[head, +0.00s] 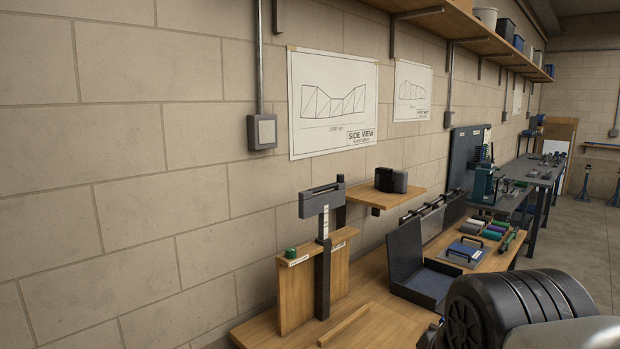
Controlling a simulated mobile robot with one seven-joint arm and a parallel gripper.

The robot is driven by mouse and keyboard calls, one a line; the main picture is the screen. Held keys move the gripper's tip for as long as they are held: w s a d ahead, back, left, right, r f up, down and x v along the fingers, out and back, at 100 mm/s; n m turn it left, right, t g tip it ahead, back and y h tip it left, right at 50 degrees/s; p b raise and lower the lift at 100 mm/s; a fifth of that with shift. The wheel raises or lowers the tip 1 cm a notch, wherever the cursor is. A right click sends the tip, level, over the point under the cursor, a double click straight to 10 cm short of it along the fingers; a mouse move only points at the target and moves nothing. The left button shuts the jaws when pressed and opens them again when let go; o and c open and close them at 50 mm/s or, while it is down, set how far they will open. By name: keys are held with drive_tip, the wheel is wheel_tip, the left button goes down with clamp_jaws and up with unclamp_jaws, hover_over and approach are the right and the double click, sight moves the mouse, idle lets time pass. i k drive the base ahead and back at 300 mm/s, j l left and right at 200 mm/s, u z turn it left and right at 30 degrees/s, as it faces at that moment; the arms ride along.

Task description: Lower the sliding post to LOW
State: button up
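The sliding post is a dark upright bar (322,283) standing in front of a wooden board (297,295) on the bench. A grey crosspiece (321,199) sits at its top, well above the board's top edge. A pale strip with marks (326,222) shows on the post just below the crosspiece. A green knob (290,253) sits on top of the board left of the post. Small white labels (338,246) are on the board; their words are too small to read. My gripper is not in view; a dark ribbed part of my arm fills the lower right.
A small wooden shelf (399,194) with a black box (391,180) sticks out from the wall behind the post. An open dark case (424,287) lies on the bench to the right. A wooden strip (343,325) lies in front of the post. The wall left of the board is bare.

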sight(323, 223)
drive_tip(key=l+u, duration=0.45)
drive_tip(key=l, duration=0.65)
drive_tip(key=l+u, duration=0.35)
drive_tip(key=l, duration=0.75)
drive_tip(key=i+l+u, duration=0.15)
drive_tip(key=l, duration=0.2)
drive_tip(key=i+l+u, duration=0.15)
drive_tip(key=l, duration=0.25)
drive_tip(key=i+l+u, duration=0.15)
drive_tip(key=l, duration=0.2)
